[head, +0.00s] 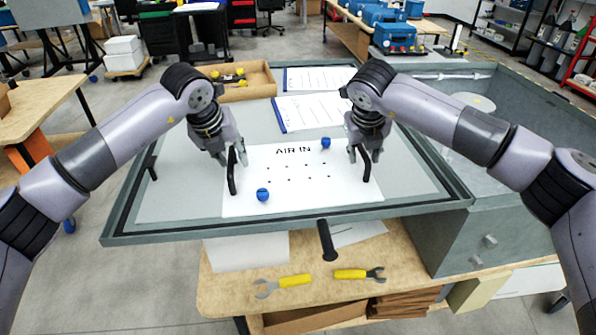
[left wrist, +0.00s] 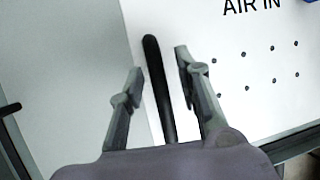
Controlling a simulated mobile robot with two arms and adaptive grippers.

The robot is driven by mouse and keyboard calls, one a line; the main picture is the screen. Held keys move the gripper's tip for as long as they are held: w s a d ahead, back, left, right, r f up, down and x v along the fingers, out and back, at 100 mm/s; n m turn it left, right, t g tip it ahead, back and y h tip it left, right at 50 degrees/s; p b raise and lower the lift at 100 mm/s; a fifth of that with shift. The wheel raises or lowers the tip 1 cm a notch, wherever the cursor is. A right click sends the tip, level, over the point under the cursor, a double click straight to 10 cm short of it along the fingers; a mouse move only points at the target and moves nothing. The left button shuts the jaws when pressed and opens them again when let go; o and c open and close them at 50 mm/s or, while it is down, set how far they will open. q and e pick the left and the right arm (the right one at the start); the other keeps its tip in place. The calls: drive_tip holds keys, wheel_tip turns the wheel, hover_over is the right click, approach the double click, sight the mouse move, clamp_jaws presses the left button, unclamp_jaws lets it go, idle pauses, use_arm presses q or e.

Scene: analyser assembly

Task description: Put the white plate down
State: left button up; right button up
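The white plate (head: 290,200), marked "AIR IN" and dotted with small holes, lies on a grey framed panel (head: 180,185); whether it sits flush I cannot tell. It has a black handle at each side. My left gripper (head: 233,158) is at the left handle (head: 232,178). In the left wrist view, the left fingers (left wrist: 158,85) stand apart on either side of this handle (left wrist: 158,90), with gaps visible. My right gripper (head: 364,152) is at the right handle (head: 366,168); its finger gap is too small to judge.
One blue knob (head: 263,194) is at the plate's lower left, another (head: 326,143) at its upper right. Printed sheets (head: 308,112) and a wooden tray (head: 247,88) lie behind. Yellow-handled wrenches (head: 285,283) lie on the wooden shelf in front.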

drive_tip(key=shift+s+r, duration=0.1)
drive_tip(key=shift+r, duration=0.15)
use_arm(q)
drive_tip(key=v, duration=1.1)
drive_tip(key=shift+r, duration=0.25)
use_arm(e)
drive_tip(key=v, duration=1.1)
drive_tip(key=shift+s+r, duration=0.15)
drive_tip(key=shift+r, duration=0.1)
use_arm(q)
drive_tip(key=shift+s, duration=0.1)
